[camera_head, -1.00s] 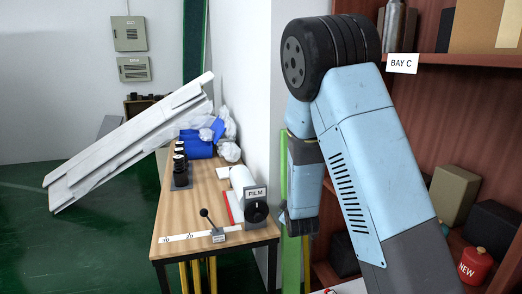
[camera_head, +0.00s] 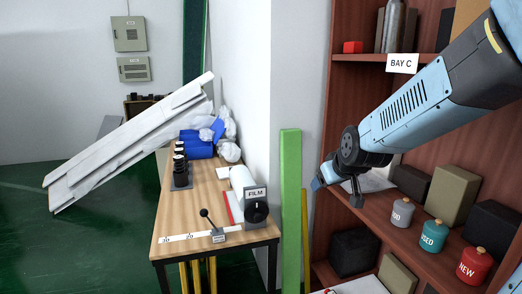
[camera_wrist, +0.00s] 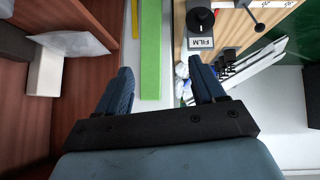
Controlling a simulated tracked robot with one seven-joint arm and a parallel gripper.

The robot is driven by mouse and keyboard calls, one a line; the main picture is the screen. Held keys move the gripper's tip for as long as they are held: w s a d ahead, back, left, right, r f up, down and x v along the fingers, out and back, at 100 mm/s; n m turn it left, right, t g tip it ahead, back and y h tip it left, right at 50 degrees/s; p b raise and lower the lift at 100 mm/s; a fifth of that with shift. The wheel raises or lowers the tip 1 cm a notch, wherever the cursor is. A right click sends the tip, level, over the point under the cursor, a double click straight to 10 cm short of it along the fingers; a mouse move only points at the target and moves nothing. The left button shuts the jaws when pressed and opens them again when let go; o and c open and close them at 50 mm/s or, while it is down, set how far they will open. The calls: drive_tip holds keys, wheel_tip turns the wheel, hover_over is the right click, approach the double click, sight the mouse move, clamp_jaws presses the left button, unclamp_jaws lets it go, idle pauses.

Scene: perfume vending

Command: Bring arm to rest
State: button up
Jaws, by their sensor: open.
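My arm reaches in from the right in the head view, in front of the BAY C shelf (camera_head: 418,205). My gripper (camera_head: 338,190) is at its lower left end, near the shelf's left edge and right of the green post (camera_head: 290,215). In the wrist view my gripper (camera_wrist: 163,78) has its two blue fingers wide apart with nothing between them. The green post (camera_wrist: 151,50) shows beyond the gap between the fingers.
A grey jar (camera_head: 402,213), a teal jar marked USED (camera_head: 432,237) and a red jar marked NEW (camera_head: 473,266) stand on the shelf beside boxes. A wooden table (camera_head: 205,190) with a FILM dispenser (camera_head: 256,208) stands left. A pale slab (camera_head: 125,145) leans behind it.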

drive_tip(key=s+d+r+m+g, duration=0.1)
drive_tip(key=s+d+r+m, duration=0.1)
drive_tip(key=s, duration=0.8)
drive_tip(key=s+d+r+m+g+h, duration=0.1)
drive_tip(key=s+r, duration=0.4)
drive_tip(key=s, duration=0.6)
drive_tip(key=shift+s+d+m+g, duration=0.25)
drive_tip(key=shift+d+m+g, duration=0.2)
drive_tip(key=shift+d, duration=0.6)
drive_tip(key=shift+r, duration=0.1)
drive_tip(key=shift+c, duration=0.4)
